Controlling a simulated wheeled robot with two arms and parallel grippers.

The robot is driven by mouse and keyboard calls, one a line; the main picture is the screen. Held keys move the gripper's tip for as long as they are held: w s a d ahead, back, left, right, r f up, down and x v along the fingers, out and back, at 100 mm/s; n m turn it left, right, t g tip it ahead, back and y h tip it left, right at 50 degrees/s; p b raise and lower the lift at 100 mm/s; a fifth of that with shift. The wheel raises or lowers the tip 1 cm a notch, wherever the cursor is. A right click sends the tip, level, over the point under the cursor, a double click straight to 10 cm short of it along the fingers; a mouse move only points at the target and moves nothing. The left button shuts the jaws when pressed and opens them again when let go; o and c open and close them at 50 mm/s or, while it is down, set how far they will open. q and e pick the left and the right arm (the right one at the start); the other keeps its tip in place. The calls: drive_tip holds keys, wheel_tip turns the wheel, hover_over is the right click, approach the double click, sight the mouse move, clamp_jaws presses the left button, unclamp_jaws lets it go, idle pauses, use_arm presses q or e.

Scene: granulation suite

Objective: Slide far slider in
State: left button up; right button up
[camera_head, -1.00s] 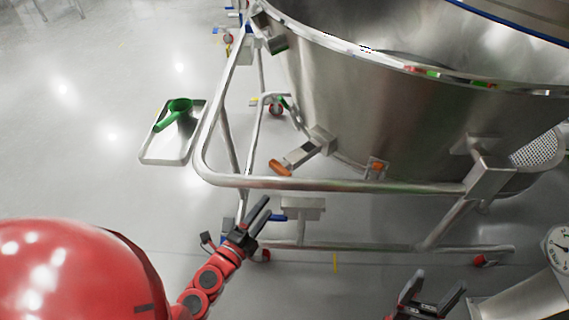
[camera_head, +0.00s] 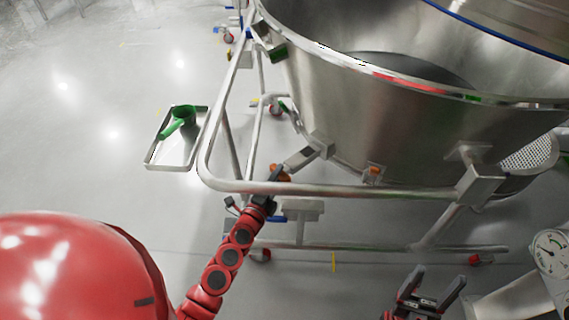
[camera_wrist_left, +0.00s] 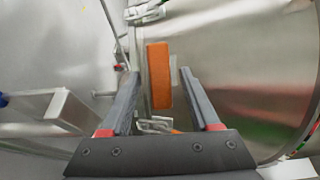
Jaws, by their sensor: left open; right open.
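A slider with an orange handle (camera_head: 285,176) sticks out from a grey block low on the left side of the steel vessel (camera_head: 350,105). A second orange-tipped slider (camera_head: 375,171) sits further right, closer to the vessel wall. My left gripper (camera_head: 277,175) is at the left slider's handle and partly hides it. In the left wrist view the orange handle (camera_wrist_left: 159,75) appears between the two open, spread fingers, with a gap on each side. I cannot tell whether they touch it. My right gripper (camera_head: 441,278) is open and empty at the lower right, away from the vessel.
A tubular steel frame (camera_head: 330,190) surrounds the vessel, its bar passing close to my left gripper. A tray (camera_head: 160,162) with a green scoop (camera_head: 182,117) is at the left. A dial gauge (camera_head: 552,252) stands at the right.

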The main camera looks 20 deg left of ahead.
use_arm(q)
drive_tip(key=w, duration=0.5)
drive_tip(key=shift+d, duration=0.2)
clamp_jaws()
idle(1.2)
